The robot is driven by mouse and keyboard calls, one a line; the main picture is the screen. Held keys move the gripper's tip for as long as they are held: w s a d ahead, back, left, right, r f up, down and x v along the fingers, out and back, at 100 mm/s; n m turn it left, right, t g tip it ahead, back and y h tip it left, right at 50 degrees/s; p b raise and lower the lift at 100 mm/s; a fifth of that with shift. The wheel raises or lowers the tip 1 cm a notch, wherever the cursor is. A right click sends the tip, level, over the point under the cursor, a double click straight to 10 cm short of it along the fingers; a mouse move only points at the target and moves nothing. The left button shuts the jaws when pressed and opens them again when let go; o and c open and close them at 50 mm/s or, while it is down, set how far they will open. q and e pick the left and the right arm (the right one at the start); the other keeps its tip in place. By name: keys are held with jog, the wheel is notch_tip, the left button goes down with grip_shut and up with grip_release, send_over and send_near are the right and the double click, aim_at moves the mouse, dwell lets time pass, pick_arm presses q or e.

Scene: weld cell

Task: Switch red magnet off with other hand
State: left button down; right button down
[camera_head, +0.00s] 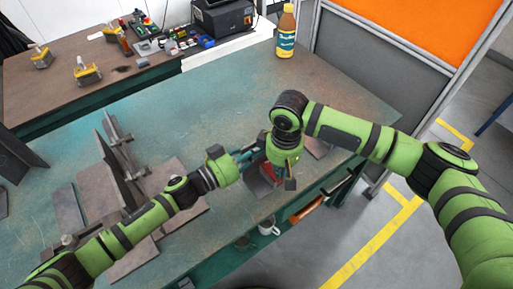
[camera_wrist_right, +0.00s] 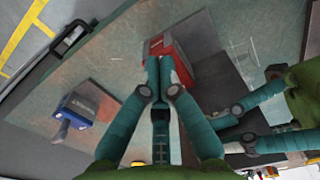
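The red magnet (camera_wrist_right: 185,50) is a red block with grey faces, at the top middle of the right wrist view. In the head view it is mostly hidden behind my grippers (camera_head: 265,172). My right gripper (camera_wrist_right: 159,80) points at it, its two teal fingers brought together, tips overlapping the block's near left side; contact is unclear. It points down in the head view (camera_head: 280,168). My left gripper (camera_head: 248,156) reaches in from the left beside the magnet. In the right wrist view its fingers (camera_wrist_right: 228,128) are apart with nothing clearly between them.
A blue magnet (camera_wrist_right: 88,107) with a dark knob lies on a plate left of my right gripper. Steel plates (camera_head: 102,190) and an upright bracket (camera_head: 122,155) cover the left of the green table (camera_head: 220,112).

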jog(key=shift+s+a, duration=0.1)
jog(key=shift+a, duration=0.55)
dwell(1.1)
jog(key=shift+s+d, duration=0.1)
jog(key=shift+s+d+r, duration=0.1)
jog(key=shift+s+d, duration=0.05)
jog(key=shift+d, duration=0.05)
notch_tip(320, 180, up, 7)
dwell(1.0)
dwell(0.6)
notch_tip(320, 180, up, 12)
dwell(0.5)
